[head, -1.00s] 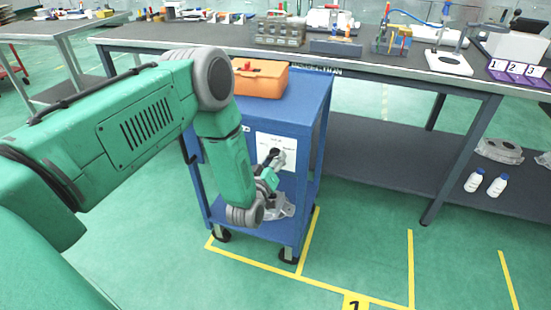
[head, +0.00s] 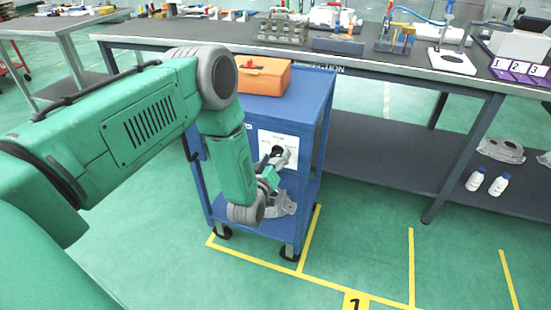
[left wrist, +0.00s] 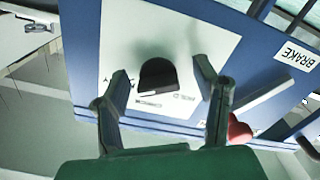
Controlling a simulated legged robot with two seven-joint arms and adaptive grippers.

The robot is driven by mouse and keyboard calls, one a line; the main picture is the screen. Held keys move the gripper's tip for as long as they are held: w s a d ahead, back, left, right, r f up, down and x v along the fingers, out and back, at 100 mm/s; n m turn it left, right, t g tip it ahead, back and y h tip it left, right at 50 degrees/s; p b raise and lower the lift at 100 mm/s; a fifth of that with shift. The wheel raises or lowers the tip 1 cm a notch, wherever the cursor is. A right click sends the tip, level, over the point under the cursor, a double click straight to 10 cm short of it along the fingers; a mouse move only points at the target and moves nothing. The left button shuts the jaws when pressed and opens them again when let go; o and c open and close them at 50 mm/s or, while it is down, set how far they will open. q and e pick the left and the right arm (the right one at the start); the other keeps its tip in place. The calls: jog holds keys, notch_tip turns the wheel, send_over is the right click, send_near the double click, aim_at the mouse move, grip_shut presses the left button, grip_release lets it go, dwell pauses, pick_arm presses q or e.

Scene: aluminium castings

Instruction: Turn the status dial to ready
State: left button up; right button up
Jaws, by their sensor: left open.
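The status dial (left wrist: 158,76) is a black knob with a rounded end, on a white printed panel (left wrist: 185,35) on the blue cart (head: 315,100). In the head view the white panel (head: 290,142) shows on the cart's upper front, partly behind my left arm. My left gripper (head: 279,160) is in front of that panel. In the left wrist view its two fingers are open, one on each side of the dial, with gaps between them and the knob. My right gripper is not in view.
An orange case (head: 264,77) lies on the cart top. A grey casting (head: 280,204) sits on its lower shelf. A BRAKE label (left wrist: 297,54) and a red knob (left wrist: 239,130) are close to the right finger. A long workbench (head: 400,66) stands behind; green floor is clear in front.

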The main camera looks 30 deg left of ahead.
pick_arm(q)
jog(key=shift+s+d, duration=0.1)
jog(key=v, duration=1.1)
jog(key=shift+s, duration=0.4)
jog(key=shift+f, duration=0.1)
jog(key=s+d+f+m+g+h, duration=0.5)
jog(key=s+d+f+m+g, duration=0.15)
jog(key=s+f+g, duration=0.35)
jog(key=s+m+g, duration=0.2)
jog(key=s+g, duration=0.4)
jog(key=s, duration=1.1)
jog(key=shift+s+m+g+y, duration=0.3)
jog(key=shift+s+m+g, duration=0.05)
jog(key=shift+g, duration=0.05)
